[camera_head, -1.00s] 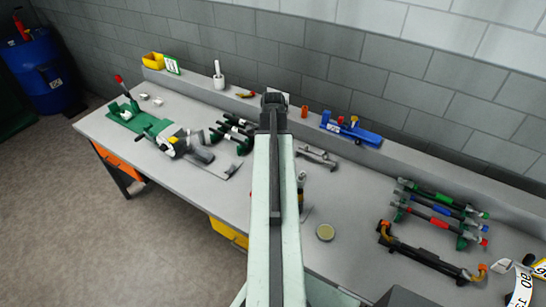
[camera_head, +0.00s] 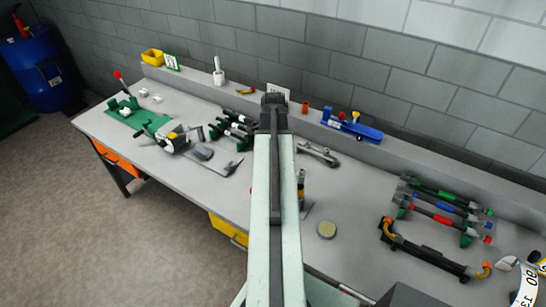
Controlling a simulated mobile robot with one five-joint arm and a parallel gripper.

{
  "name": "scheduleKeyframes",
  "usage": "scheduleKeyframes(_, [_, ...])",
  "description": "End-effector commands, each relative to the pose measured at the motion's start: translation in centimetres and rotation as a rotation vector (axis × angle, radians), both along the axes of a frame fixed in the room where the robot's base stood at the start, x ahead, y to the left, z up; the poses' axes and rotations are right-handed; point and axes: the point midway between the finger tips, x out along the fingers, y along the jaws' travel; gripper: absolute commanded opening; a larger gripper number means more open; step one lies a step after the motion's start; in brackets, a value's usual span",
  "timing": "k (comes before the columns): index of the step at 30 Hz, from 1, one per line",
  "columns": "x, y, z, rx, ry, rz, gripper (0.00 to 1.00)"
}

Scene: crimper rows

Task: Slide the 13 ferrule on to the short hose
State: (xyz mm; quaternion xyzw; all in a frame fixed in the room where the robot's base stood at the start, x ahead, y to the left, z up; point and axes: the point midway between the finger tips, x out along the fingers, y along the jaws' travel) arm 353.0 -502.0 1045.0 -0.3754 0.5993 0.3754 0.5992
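My gripper (camera_head: 275,101) is at the far end of my raised arm, in the middle of the view. It is seen from behind, and its fingers cannot be made out. Several short dark hoses with green ends lie in a rack (camera_head: 232,132) left of my arm. Hoses with green, blue and red bands lie in another rack (camera_head: 443,211) at the right. I cannot tell which is the short hose. White number tags (camera_head: 527,290) at the bottom right corner are cut off by the frame; one seems to read 13. The 13 ferrule cannot be picked out.
The grey bench (camera_head: 350,190) runs along a block wall. A blue tool (camera_head: 352,130) stands at the back. A green-based machine (camera_head: 160,130) is left.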

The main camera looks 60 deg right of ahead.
Motion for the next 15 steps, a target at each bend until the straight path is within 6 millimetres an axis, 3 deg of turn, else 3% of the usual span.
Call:
scheduleKeyframes(14, [0.0, 0.0, -1.3, 0.000, 0.000, 0.000, 0.00])
scheduleKeyframes(15, [0.0, 0.0, -1.3, 0.000, 0.000, 0.000, 0.33])
